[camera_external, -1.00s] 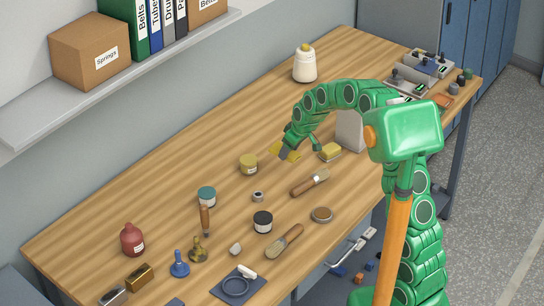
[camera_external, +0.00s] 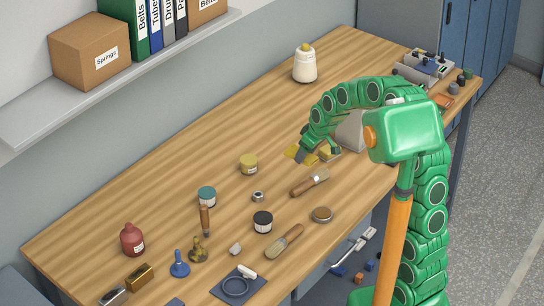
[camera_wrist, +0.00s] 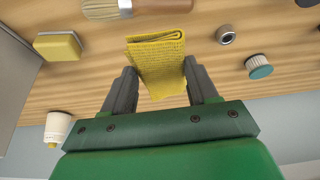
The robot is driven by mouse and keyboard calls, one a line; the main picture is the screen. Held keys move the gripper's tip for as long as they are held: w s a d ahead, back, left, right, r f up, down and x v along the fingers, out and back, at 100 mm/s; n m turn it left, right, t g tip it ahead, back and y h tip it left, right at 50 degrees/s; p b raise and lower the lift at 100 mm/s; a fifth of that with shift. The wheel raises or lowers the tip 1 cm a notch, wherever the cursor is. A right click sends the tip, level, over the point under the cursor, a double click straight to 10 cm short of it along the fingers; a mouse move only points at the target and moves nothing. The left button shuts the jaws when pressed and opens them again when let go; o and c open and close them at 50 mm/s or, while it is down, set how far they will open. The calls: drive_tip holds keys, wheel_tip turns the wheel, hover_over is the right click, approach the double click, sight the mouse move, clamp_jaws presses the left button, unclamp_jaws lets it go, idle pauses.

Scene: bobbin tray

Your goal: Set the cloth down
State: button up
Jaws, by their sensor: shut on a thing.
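My gripper (camera_external: 303,154) is shut on the folded yellow cloth (camera_wrist: 156,50). In the wrist view the cloth sits between the two dark fingers (camera_wrist: 160,72), with its folded layers showing at the far end. In the external view the yellow cloth (camera_external: 311,159) shows on both sides of the fingers, low over the workbench (camera_external: 222,135). I cannot tell whether its lower edge touches the wood.
A yellow sponge (camera_external: 329,153) lies just right of the cloth. A white bottle (camera_external: 305,64) stands behind. The bench between bottle and jar is clear.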

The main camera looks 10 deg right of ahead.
drive_tip(key=shift+s, duration=0.15)
drive_tip(key=shift+r, duration=0.1)
drive_tip(key=w+a, duration=0.3)
drive_tip(key=a, duration=1.1)
hover_over(166, 225)
drive_tip(key=s, duration=0.1)
wheel_tip(166, 225, down, 4)
drive_tip(key=shift+s+d+f, duration=0.1)
drive_tip(key=shift+d+f, duration=0.05)
drive_tip(key=shift+f, duration=1.3)
drive_tip(key=shift+w+d+f, duration=0.1)
drive_tip(key=shift+d+f, duration=0.1)
drive_tip(key=shift+f, duration=1.3)
drive_tip(key=shift+s+d+f, duration=0.1)
drive_tip(key=shift+d+f, duration=0.05)
drive_tip(key=shift+f, duration=1.3)
drive_tip(key=shift+f, duration=0.15)
drive_tip(key=o, duration=1.1)
